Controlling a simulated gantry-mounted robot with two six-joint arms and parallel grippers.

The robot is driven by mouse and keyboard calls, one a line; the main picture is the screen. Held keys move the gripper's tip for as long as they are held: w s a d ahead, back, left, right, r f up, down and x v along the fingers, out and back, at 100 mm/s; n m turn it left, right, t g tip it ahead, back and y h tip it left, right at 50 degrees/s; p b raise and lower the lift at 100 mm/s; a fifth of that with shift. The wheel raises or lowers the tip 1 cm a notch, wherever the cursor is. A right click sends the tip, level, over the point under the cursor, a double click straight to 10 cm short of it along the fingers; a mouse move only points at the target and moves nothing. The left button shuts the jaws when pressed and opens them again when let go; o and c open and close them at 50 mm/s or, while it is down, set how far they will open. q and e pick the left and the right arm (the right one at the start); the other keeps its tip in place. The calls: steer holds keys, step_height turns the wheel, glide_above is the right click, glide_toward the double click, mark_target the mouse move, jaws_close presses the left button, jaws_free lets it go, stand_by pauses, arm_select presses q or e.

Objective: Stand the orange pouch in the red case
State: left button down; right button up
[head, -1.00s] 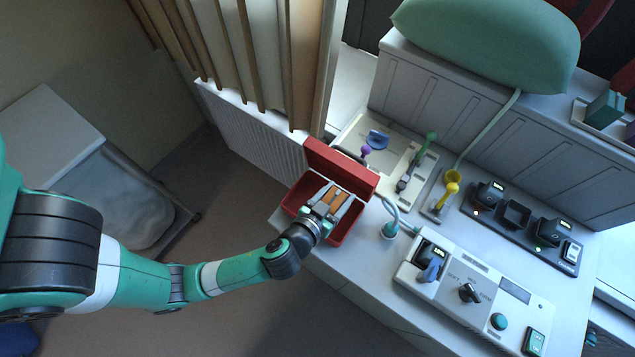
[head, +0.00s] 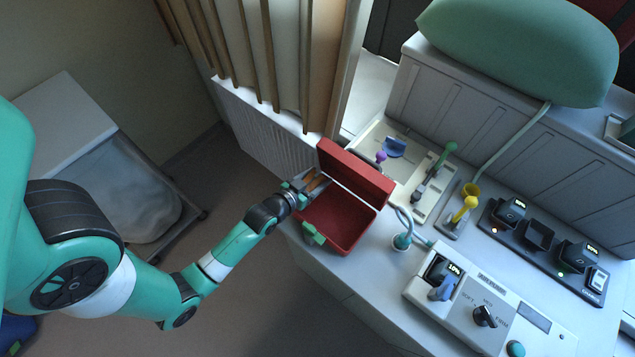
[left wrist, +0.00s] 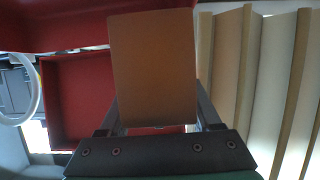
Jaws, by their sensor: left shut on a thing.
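The red case (head: 336,222) stands open at the left end of the white counter, its lid (head: 357,172) raised at the back. It also shows behind the pouch in the left wrist view (left wrist: 75,100). My left gripper (head: 313,184) is at the case's left end, shut on the orange pouch (head: 318,181). In the left wrist view the pouch (left wrist: 152,68) is upright between the two fingers and covers part of the case. Its lower end is hidden in the head view, so I cannot tell whether it touches the floor. The visible case interior looks empty. My right gripper is not in view.
A green latch (head: 313,234) is on the case's front. A teal-capped item (head: 401,242) with a hose stands right of the case. A tray (head: 410,150) with tools lies behind it. Slatted panels (head: 290,60) rise close behind my left gripper.

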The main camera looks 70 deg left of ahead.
arm_select(q)
steer(key=shift+f, duration=1.35)
steer(key=shift+d+f+b, duration=0.1)
steer(key=shift+f+b, duration=0.6)
steer(key=shift+b, duration=0.05)
steer(key=shift+c, duration=0.4)
jaws_free()
